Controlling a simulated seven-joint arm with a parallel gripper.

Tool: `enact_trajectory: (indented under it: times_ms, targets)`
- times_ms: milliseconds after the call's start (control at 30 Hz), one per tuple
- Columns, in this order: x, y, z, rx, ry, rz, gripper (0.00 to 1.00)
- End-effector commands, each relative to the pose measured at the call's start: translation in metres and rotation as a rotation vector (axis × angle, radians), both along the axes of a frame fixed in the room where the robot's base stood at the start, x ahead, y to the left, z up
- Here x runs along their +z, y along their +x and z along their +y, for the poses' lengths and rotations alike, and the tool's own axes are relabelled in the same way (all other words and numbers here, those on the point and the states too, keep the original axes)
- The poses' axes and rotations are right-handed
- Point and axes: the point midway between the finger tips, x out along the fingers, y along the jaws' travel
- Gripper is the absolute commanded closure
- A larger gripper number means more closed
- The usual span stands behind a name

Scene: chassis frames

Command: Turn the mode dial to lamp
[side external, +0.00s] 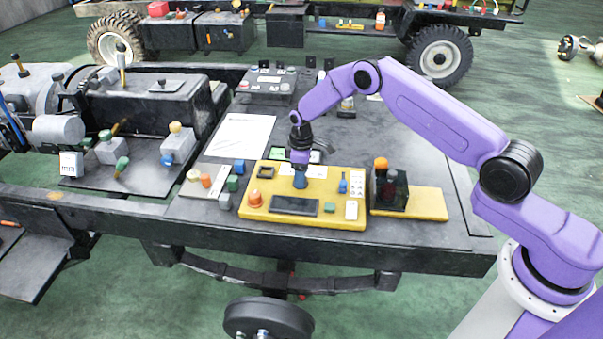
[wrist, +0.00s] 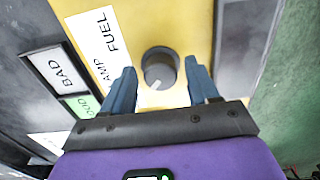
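The mode dial (wrist: 160,68) is a dark round knob on the yellow panel (side external: 345,217). A white mark on it points toward the bottom of the wrist view, slightly left. A white label strip (wrist: 100,45) left of it reads FUEL and AMP; its lower part is partly hidden by a finger. My gripper (wrist: 161,80) is open, with its blue-grey fingers on either side of the dial and visible gaps between. In the side view my gripper (side external: 300,180) points down at the panel's upper middle and hides the dial.
The panel also carries an orange dome (side external: 255,197), a dark screen (side external: 294,206), a blue lever (side external: 342,184) and a white strip (side external: 351,210). A black box with an orange top (side external: 390,187) stands to the right.

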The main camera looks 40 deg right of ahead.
Motion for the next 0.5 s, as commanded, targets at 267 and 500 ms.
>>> enact_trajectory:
  times_ms: [267, 500]
  targets:
    - [0.0003, 0.0, 0.0, -0.001, 0.0, 0.0, 0.92]
    - [0.0004, -0.0002, 0.0002, -0.045, 0.0, 0.0, 0.92]
